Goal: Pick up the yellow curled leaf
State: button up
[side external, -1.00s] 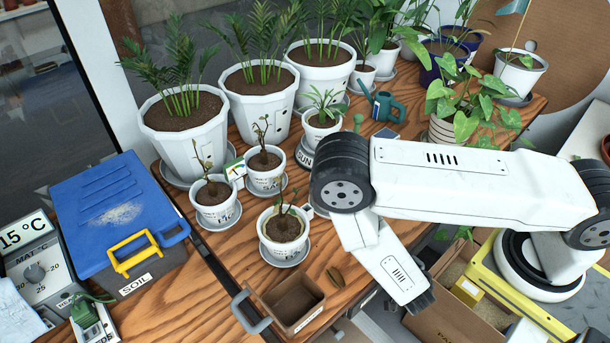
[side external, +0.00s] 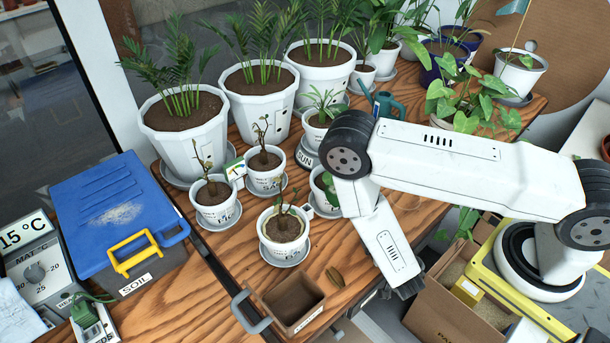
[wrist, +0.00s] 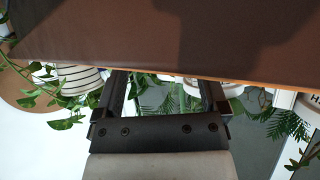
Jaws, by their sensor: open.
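A small brownish-yellow curled leaf (side external: 335,277) lies on the wooden bench, just right of a square brown tray, near the bench's front edge. My gripper (side external: 409,291) is to the right of the leaf, apart from it, by the bench edge and above the cardboard box. In the wrist view the two dark fingers of my gripper (wrist: 166,78) are spread with nothing between them. I cannot make out the leaf in the wrist view.
The square brown tray (side external: 293,300) with a grey handle stands left of the leaf. Behind it is a small white pot (side external: 284,228) on a saucer. More potted plants crowd the bench behind. An open cardboard box (side external: 440,318) stands below right. Bare wood surrounds the leaf.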

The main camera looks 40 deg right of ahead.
jog(key=shift+w+d+f, duration=0.15)
jog(key=shift+w+d, duration=0.05)
jog(key=shift+w, duration=0.05)
dwell(0.4)
grip_shut()
